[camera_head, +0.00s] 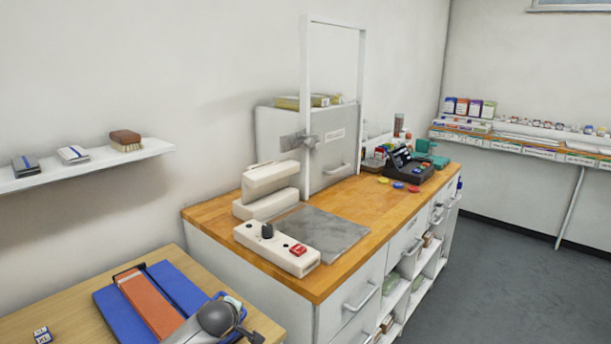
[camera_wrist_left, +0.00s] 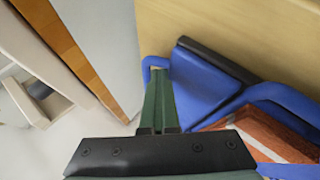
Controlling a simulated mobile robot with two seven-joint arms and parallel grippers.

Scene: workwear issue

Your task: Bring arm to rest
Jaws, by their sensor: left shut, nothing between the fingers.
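My left gripper (camera_wrist_left: 159,75) shows in the left wrist view with its two dark green fingers closed together and nothing between them. Its fingertips appear over the edge of the blue frame (camera_wrist_left: 200,85), above the light wooden table (camera_wrist_left: 230,25); I cannot tell whether they touch it. In the head view, a rounded grey part of my left arm shows low in the picture, in front of the blue frame (camera_head: 187,287) with its orange-brown strip (camera_head: 152,304). The fingers cannot be made out there. My right gripper is not in either view.
A wood-topped counter (camera_head: 375,208) stands right of the table (camera_head: 45,320), carrying a white press-like device (camera_head: 268,190) and control box (camera_head: 275,248). A small box (camera_head: 42,335) lies at the table's left. Open floor (camera_head: 500,270) lies right.

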